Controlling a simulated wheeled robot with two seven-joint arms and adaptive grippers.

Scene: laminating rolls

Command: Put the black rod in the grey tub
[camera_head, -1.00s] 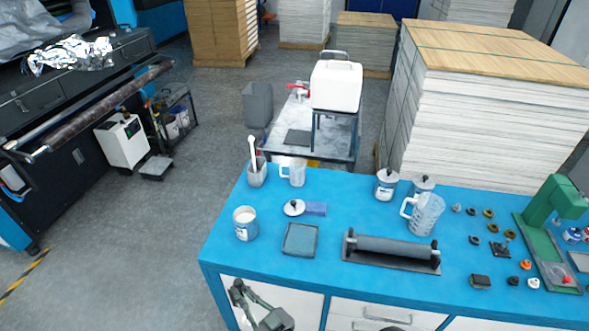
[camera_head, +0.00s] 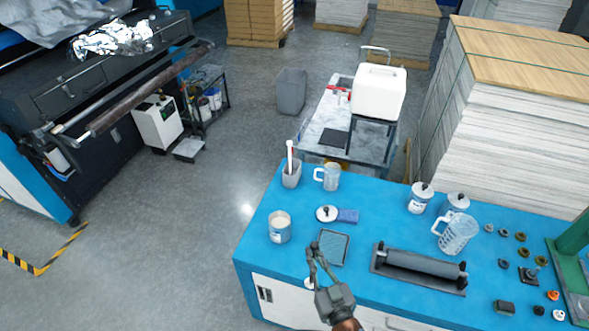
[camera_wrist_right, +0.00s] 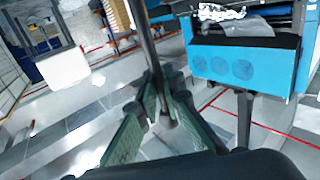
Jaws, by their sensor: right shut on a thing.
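In the right wrist view a long dark rod (camera_wrist_right: 146,45) runs down from the top edge and passes between the fingers of my right gripper (camera_wrist_right: 160,105), which is shut on it. In the head view my right gripper (camera_head: 316,258) is at the front edge of the blue bench, near a shallow square tray. I cannot make out the rod there. A small grey tub (camera_head: 291,180) stands at the bench's back left corner with a pale stick upright in it. A larger grey bin (camera_head: 291,95) stands on the floor behind. My left gripper is not in view.
The blue bench (camera_head: 365,208) also holds a tin (camera_head: 279,228), a clear mug (camera_head: 329,177), the square tray (camera_head: 332,247), a roller on a base (camera_head: 420,265), a clear jug (camera_head: 457,234) and lidded tins. A trolley (camera_head: 345,130) stands behind.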

